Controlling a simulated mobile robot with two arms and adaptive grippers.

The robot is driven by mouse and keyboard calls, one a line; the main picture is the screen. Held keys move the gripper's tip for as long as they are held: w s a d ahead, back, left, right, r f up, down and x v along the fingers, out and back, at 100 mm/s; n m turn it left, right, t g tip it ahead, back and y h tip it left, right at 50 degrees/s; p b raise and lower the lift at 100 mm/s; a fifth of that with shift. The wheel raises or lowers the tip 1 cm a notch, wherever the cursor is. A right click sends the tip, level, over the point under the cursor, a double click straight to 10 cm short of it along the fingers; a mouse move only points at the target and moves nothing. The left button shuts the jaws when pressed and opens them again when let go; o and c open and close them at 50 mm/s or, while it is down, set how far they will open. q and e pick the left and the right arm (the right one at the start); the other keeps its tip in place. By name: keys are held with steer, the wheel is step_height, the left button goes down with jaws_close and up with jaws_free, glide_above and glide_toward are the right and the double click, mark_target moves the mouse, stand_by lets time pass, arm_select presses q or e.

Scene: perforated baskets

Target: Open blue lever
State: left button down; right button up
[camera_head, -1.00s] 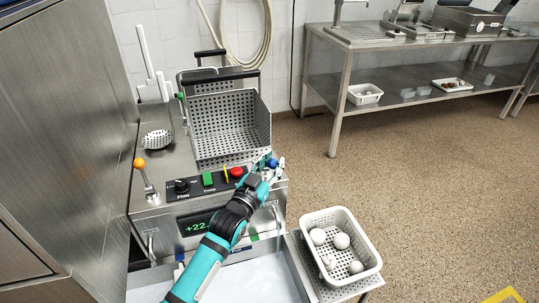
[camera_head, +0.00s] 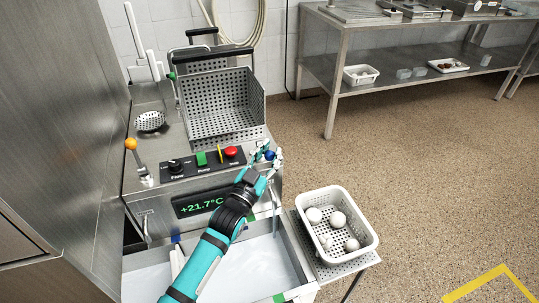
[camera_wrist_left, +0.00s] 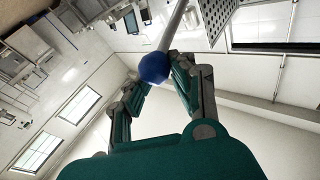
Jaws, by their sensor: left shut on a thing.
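The blue lever's round knob (camera_head: 270,155) is at the right end of the machine's control panel in the head view. My left gripper (camera_head: 265,154) is around the knob and shut on it. In the left wrist view the blue knob (camera_wrist_left: 154,67) sits between the two fingers of the left gripper (camera_wrist_left: 160,75), with its pale metal rod (camera_wrist_left: 172,28) running up behind it. In the head view the fingers hide most of the lever's rod. My right gripper is not in view.
An orange-knobbed lever (camera_head: 131,145) stands at the panel's left end. A red button (camera_head: 231,152) and a green button (camera_head: 201,158) are left of my gripper. A perforated basket (camera_head: 225,105) stands behind. A white basket (camera_head: 370,240) with pale balls is at right.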

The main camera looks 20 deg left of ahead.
arm_select(q)
steer(key=shift+s+d+f, duration=0.15)
steer(key=shift+d+f, duration=0.05)
steer(key=shift+f, duration=0.35)
steer(key=c, duration=1.6)
jaws_free()
steer(key=o, duration=0.6)
steer(key=shift+d+r, duration=0.15)
steer(key=shift+a+r, duration=0.1)
steer(key=shift+a, duration=0.1)
steer(key=v, duration=1.2)
steer(key=shift+s+d, duration=0.3)
steer(key=shift+s, duration=0.15)
